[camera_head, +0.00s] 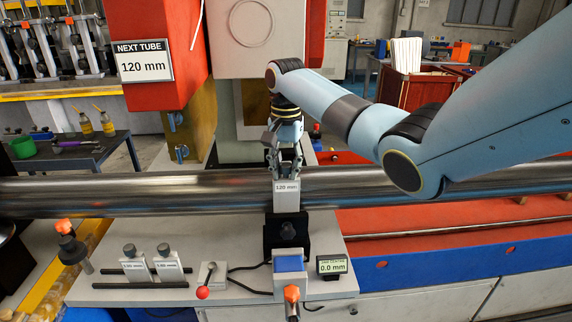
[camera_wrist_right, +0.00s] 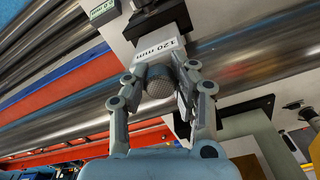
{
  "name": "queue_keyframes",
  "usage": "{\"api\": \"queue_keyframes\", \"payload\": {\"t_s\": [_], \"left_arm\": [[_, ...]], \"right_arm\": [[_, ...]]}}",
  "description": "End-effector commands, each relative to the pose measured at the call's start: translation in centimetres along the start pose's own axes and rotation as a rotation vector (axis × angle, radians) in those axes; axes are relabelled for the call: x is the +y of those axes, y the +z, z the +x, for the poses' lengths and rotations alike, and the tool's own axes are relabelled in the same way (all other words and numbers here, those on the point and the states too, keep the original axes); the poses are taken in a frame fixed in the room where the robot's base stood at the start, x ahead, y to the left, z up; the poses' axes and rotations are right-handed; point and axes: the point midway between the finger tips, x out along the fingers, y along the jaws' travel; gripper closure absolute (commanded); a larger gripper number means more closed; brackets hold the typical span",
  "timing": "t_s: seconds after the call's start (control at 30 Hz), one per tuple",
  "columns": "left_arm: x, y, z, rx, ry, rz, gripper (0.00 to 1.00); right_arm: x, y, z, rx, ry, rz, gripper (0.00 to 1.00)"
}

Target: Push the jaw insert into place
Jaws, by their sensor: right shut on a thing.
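The jaw insert (camera_head: 287,187) is a light grey block labelled "120 mm". It stands at the black holder (camera_head: 286,232) in front of the long steel tube (camera_head: 150,194). My right gripper (camera_head: 286,168) comes down from above and is shut on the insert's knob, which is mostly hidden in the head view. In the right wrist view the fingers (camera_wrist_right: 160,92) close around the dark knurled knob, and the insert's label (camera_wrist_right: 158,48) shows beyond it. Whether the insert is fully seated in the holder I cannot tell. My left gripper is not in view.
Two other inserts (camera_head: 168,266) stand in a black rack at the front left. A red-knobbed lever (camera_head: 204,290) is beside them. A display (camera_head: 332,266) reads 0.0 mm. A red box with a "NEXT TUBE 120 mm" sign (camera_head: 145,61) hangs above the tube.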

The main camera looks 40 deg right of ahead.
Motion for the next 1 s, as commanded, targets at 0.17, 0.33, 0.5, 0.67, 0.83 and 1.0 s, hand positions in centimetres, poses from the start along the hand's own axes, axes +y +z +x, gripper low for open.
{"api": "queue_keyframes", "payload": {"t_s": [0.17, 0.33, 0.5, 0.67, 0.83, 1.0], "left_arm": [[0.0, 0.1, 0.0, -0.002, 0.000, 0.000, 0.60], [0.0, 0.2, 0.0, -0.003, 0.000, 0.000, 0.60], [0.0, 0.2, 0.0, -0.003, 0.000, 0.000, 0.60], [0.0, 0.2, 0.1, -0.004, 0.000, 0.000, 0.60], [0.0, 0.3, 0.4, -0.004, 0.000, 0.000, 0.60], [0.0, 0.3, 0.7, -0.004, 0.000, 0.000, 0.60]], "right_arm": [[0.0, 0.0, 0.0, 0.001, -0.001, 0.000, 1.00], [0.0, 0.0, 0.0, 0.001, -0.001, -0.001, 1.00], [0.0, 0.0, 0.0, 0.001, -0.001, -0.001, 1.00], [0.0, 0.0, 0.3, 0.000, -0.001, -0.001, 1.00], [-0.1, 0.0, 1.0, 0.000, -0.001, -0.001, 1.00], [-0.1, 0.0, 1.7, 0.000, -0.001, -0.001, 1.00]]}}
